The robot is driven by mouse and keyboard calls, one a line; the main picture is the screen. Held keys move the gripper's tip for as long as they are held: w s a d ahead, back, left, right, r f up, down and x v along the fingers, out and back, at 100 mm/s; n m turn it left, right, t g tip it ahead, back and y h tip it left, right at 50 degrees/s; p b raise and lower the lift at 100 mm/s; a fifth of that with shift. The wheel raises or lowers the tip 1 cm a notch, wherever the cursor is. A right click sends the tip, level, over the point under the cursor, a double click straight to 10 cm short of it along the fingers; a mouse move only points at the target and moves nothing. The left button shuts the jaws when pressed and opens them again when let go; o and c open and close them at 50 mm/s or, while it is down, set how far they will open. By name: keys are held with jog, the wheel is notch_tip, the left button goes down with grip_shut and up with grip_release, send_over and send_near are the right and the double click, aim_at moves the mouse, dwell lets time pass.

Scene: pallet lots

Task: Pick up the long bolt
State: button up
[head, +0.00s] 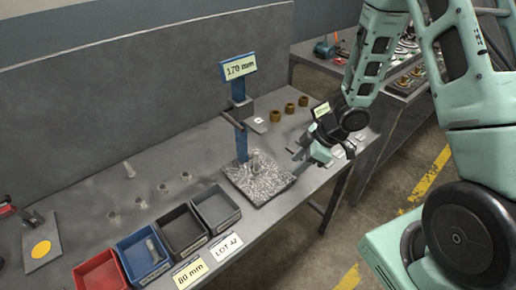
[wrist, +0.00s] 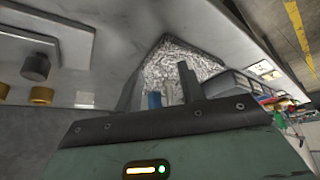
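On the work table, a tall pale bolt (head: 129,169) stands upright, longer than the several short bolts (head: 163,187) near it. Another upright metal cylinder (head: 257,160) stands on the speckled plate (head: 265,189) at the foot of the blue 170 mm gauge (head: 240,130); I cannot tell whether it is a bolt. My gripper (head: 299,158) is just right of that plate, apart from the cylinder, and far from the tall bolt. In the wrist view my gripper (wrist: 158,82) shows two separated fingers with nothing clearly held; the speckled plate (wrist: 180,58) lies beyond them.
Red (head: 101,271), blue (head: 143,254) and dark bins (head: 182,230) line the front edge; a metal piece lies in the blue one. Brown bushings (head: 290,108) stand at the back right. A red-handled clamp (head: 30,218) sits at far left.

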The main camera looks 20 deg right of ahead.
aim_at(256, 170)
jog(key=shift+w+d+f, duration=0.1)
jog(key=w+a, duration=0.1)
jog(key=a, duration=0.1)
jog(key=w+a, duration=0.1)
jog(key=a, duration=0.1)
jog(key=w+a, duration=0.1)
jog(key=a, duration=0.1)
jog(key=shift+w+a+p, duration=0.2)
jog(key=shift+a+p, duration=0.1)
jog(key=shift+p, duration=0.05)
jog(key=a, duration=0.1)
jog(key=w+a, duration=0.1)
jog(key=a, duration=0.1)
jog(key=w+a, duration=0.1)
jog(key=shift+a+f+p, duration=0.15)
jog(key=shift+f+p, duration=0.15)
jog(key=shift+f, duration=0.1)
jog(key=shift+w+f, duration=0.1)
jog(key=shift+f, duration=0.05)
grip_shut()
